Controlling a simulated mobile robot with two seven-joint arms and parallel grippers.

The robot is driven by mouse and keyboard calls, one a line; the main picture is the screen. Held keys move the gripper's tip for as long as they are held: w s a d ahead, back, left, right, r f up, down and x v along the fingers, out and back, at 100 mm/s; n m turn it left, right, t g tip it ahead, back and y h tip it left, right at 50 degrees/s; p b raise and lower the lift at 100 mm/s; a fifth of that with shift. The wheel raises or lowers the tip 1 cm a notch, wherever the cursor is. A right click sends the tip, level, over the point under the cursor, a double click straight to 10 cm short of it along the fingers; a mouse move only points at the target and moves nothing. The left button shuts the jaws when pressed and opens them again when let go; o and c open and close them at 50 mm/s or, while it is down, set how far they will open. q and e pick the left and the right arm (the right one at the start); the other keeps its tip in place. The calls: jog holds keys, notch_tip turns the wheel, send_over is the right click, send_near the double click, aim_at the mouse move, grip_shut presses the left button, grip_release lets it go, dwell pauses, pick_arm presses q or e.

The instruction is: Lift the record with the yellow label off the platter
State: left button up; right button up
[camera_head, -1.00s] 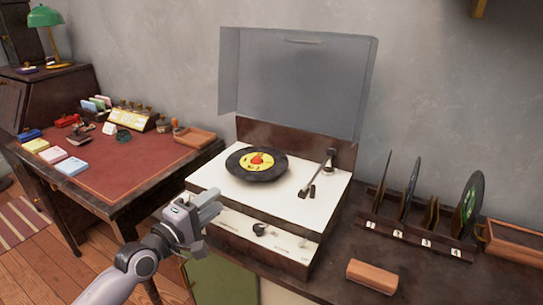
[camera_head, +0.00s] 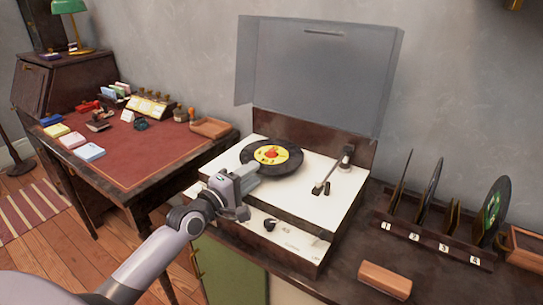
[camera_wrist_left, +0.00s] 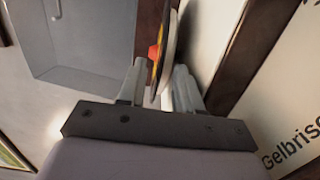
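The black record with a yellow label and red centre (camera_head: 291,160) lies on the white-topped record player (camera_head: 300,195), covering the platter beneath. My left gripper (camera_head: 252,172) is at the record's near left edge. In the left wrist view the record (camera_wrist_left: 157,70) shows edge-on, its rim between the two fingers of my left gripper (camera_wrist_left: 158,85). A gap shows between one finger and the record, so the gripper looks open around the rim. The other finger lies close to the record's underside; whether it touches is unclear. My right gripper is out of view.
The grey see-through lid (camera_head: 320,75) stands open behind the record player. The tonearm (camera_head: 335,170) is to the right of the record. A numbered rack (camera_head: 430,235) with several records and a wooden block (camera_head: 385,280) are further right. A red-topped desk (camera_head: 140,160) is left.

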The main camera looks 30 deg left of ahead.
pick_arm(q)
jog(key=shift+w, duration=0.2)
grip_shut()
jog(key=shift+r, duration=0.15)
